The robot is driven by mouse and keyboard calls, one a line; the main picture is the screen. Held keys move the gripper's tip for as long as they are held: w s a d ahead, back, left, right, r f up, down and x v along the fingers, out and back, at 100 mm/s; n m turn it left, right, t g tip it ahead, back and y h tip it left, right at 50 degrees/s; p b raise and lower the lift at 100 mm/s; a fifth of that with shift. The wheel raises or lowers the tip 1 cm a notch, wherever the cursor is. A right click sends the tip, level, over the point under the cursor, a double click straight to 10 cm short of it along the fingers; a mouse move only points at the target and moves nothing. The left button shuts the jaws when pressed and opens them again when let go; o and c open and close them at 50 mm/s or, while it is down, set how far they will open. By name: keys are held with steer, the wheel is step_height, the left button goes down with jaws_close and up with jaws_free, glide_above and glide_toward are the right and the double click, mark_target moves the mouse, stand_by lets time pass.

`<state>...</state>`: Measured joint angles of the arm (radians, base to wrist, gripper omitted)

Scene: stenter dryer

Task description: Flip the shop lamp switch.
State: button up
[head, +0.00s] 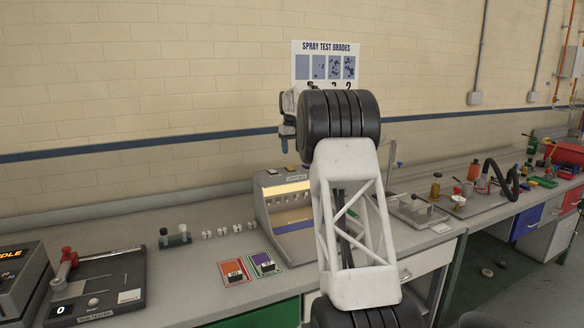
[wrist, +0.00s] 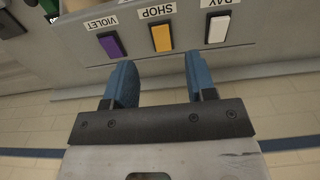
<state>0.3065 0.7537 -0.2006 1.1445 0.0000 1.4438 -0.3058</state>
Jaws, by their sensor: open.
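The shop lamp switch is an orange rocker (wrist: 161,37) under an upside-down SHOP label in the wrist view. A purple rocker (wrist: 112,45) labelled VIOLET is to its left and a white rocker (wrist: 217,28) labelled DAY to its right. All are on the grey top of the lit box (head: 262,208) in the head view. My gripper (wrist: 161,75) is open and empty, its blue fingers apart below the switch row in the picture, with the orange rocker between their lines. In the head view my arm hides much of my gripper (head: 285,142) above the box.
Orange and purple cards (head: 235,271) lie left of the box front, with several small pale pieces (head: 222,231) behind. A rub tester (head: 100,285) stands at the left. A bench with bottles (head: 435,187) extends right. The wall with a spray test grades chart (head: 302,68) is behind.

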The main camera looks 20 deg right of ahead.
mark_target(292, 170)
stand_by(0.4)
steer(key=shift+f, duration=3.9)
steer(key=c, duration=0.9)
steer(key=shift+w, duration=0.1)
steer(key=shift+w+r+g, duration=0.15)
steer(key=shift+g, duration=0.7)
steer(key=shift+w+r+g, duration=0.1)
steer(key=shift+g, duration=0.75)
